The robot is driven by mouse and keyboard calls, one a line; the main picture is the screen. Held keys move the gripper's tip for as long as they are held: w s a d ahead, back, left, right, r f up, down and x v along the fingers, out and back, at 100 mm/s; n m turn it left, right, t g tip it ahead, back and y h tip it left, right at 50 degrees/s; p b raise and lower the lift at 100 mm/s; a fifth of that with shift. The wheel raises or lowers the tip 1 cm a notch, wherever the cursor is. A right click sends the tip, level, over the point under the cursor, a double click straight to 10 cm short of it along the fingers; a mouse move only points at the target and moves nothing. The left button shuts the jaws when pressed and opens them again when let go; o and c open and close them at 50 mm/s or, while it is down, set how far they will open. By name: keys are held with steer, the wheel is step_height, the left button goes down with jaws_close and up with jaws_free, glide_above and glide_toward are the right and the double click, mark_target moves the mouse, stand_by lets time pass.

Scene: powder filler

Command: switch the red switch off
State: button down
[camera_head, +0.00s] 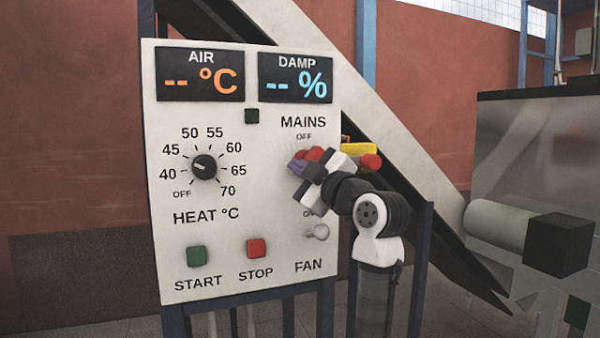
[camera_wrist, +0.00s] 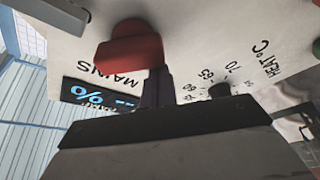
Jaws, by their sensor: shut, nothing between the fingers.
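The red switch (camera_head: 314,153) sits on the white panel (camera_head: 230,236) under the MAINS and OFF labels. My gripper (camera_head: 298,167) covers part of it in the head view. In the wrist view the red switch (camera_wrist: 130,46) is a chunky red handle standing out from the panel. My gripper (camera_wrist: 160,88) is shut and empty. Its dark fingertips are right beside the red handle, touching or nearly so. Which way the handle is turned cannot be told for sure. Both displays, AIR (camera_head: 200,75) and DAMP (camera_head: 296,78), show dashes.
Below the red switch is the FAN toggle (camera_head: 317,232). The HEAT dial (camera_head: 204,167) is to the left, with the green START button (camera_head: 196,256) and red STOP button (camera_head: 257,248) below. A yellow part (camera_head: 358,149) with a red knob (camera_head: 371,162) is behind my arm.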

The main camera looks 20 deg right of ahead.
steer(key=n, duration=0.2)
steer(key=f+n+g, duration=0.1)
steer(key=n, duration=0.2)
steer(key=d+n+g, duration=0.1)
steer(key=n, duration=0.1)
steer(key=shift+f+y+b, duration=0.35)
steer(key=shift+f+y, duration=0.05)
steer(key=shift+d+f, duration=0.1)
stand_by(0.3)
